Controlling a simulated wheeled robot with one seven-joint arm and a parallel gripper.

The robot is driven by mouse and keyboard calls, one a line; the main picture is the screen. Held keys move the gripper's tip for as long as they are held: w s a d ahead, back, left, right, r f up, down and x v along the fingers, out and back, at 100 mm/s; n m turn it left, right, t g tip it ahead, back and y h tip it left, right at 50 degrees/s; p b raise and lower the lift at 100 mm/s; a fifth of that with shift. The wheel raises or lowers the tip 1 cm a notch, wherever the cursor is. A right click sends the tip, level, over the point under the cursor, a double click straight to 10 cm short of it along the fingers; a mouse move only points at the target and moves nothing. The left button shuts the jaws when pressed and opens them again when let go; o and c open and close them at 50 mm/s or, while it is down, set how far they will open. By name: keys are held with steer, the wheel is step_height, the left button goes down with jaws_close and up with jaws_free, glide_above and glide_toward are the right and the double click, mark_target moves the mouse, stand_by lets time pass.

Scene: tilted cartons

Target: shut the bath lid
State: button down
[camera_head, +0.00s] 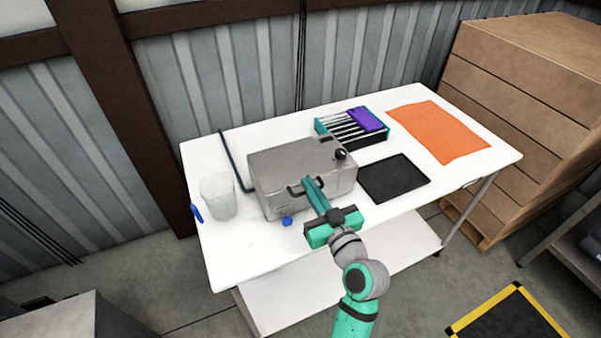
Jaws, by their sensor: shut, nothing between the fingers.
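The bath (278,202) is a grey metal box on the white table, with a dark knob (340,154) at its right. Its grey lid (285,157) lies over the top and looks flat or nearly so; I cannot tell whether a gap is left under it. A dark handle (292,191) shows at the front of the bath. My gripper (308,182) is green and shut, with its fingertips at the front edge of the bath just right of the handle. It hides part of the front, and I cannot tell whether it touches.
A clear beaker (217,196) stands left of the bath, near a blue pen-like item (197,213). A small blue object (287,221) lies at the bath's front. A black mat (394,179), a teal rack (352,129) and an orange cloth (440,131) lie to the right. The front right table is clear.

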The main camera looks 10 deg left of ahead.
steer(key=shift+s+f, duration=0.2)
steer(key=shift+f, duration=2.45)
steer(key=shift+d, duration=0.15)
step_height(320, 180, up, 6)
steer(key=s, duration=0.1)
steer(key=s+d+f, duration=0.4)
steer(key=s+f, duration=0.1)
steer(key=s, duration=0.2)
steer(key=shift+d, duration=0.35)
steer(key=shift+s+f+t, duration=0.1)
steer(key=shift+t, duration=0.2)
